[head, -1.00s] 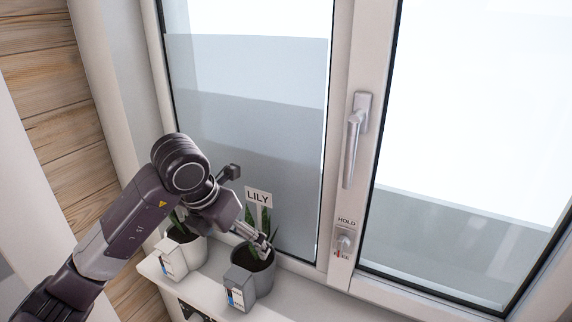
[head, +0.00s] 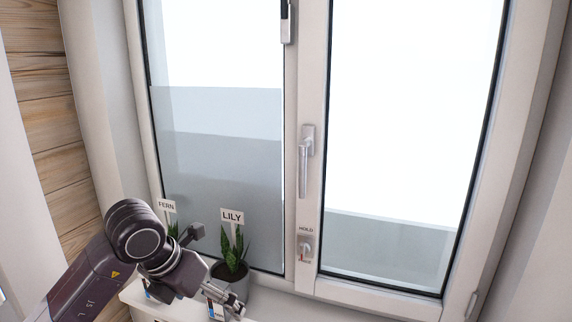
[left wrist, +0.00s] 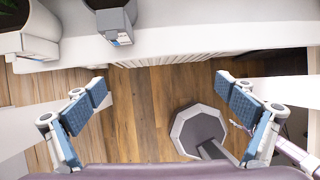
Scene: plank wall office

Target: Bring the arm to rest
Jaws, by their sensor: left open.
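My left arm comes in from the lower left of the head view, bent at a dark round joint. My left gripper (head: 224,306) is at the bottom edge of that view, in front of the lily pot. In the left wrist view the left gripper (left wrist: 160,90) is open, its blue-padded fingers wide apart with nothing between them. Floor shows beyond them. My right gripper is not in view.
The lily pot (head: 237,284) and the fern (head: 173,231), partly hidden by my arm, stand on the white sill (head: 268,306). The pots (left wrist: 112,22) lie beyond the fingers in the wrist view. The window handle (head: 304,165) points down; a HOLD knob (head: 305,246) is below it.

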